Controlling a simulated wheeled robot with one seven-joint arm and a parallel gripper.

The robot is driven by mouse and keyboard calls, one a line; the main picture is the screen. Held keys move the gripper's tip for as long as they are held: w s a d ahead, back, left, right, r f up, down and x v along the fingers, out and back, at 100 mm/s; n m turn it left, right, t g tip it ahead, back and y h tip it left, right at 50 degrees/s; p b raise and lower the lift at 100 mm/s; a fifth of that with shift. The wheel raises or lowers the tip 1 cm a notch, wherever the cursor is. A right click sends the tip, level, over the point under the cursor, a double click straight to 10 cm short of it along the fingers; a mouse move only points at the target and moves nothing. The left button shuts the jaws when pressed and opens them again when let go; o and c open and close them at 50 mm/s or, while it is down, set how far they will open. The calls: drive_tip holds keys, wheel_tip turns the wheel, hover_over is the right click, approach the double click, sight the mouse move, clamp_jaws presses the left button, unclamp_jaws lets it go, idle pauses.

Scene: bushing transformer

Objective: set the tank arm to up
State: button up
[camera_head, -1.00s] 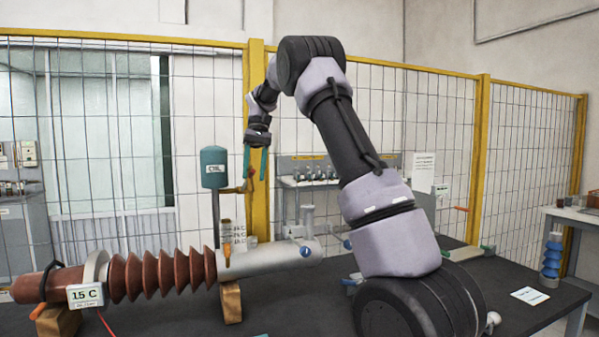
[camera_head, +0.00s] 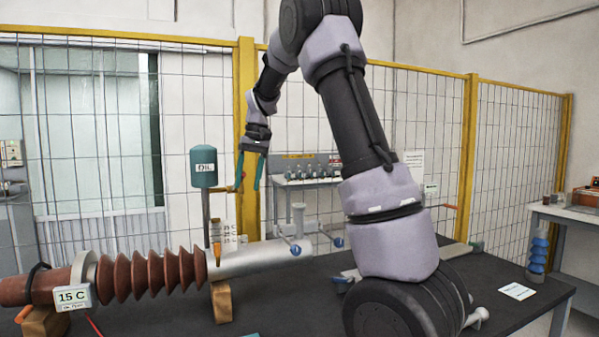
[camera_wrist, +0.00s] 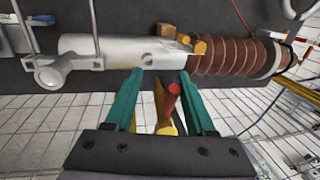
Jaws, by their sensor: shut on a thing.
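The teal oil tank (camera_head: 203,172) stands on a post behind the bushing, left of my gripper in the head view. The small tank arm (camera_head: 238,181) shows at the tank's right side, by my fingertips. My gripper (camera_head: 248,184) points down with its teal fingers. In the wrist view, a red-ended bar (camera_wrist: 172,98) with yellow below it lies between the fingers of my gripper (camera_wrist: 160,76); it looks like the tank arm. The fingers are shut on it, though the contact is hard to see. The exact tilt of the arm is hard to tell.
The brown ribbed bushing (camera_head: 150,272) with its silver tube (camera_head: 262,257) lies across wooden blocks (camera_head: 221,300) on the dark table, below my gripper. A yellow mesh fence (camera_head: 420,130) stands behind. A blue insulator (camera_head: 538,256) stands at the right.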

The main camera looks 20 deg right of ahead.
wheel_tip(320, 180, up, 6)
drive_tip(key=d, duration=0.2)
drive_tip(key=s+d+r+m+t, duration=0.1)
drive_tip(key=s+d+r+t, duration=0.15)
drive_tip(key=s, duration=0.55)
drive_tip(key=s+f+m+t, duration=0.2)
drive_tip(key=s+f+t, duration=0.1)
drive_tip(key=s, duration=1.6)
drive_tip(key=shift+s+m+t, duration=0.4)
drive_tip(key=shift+t, duration=0.05)
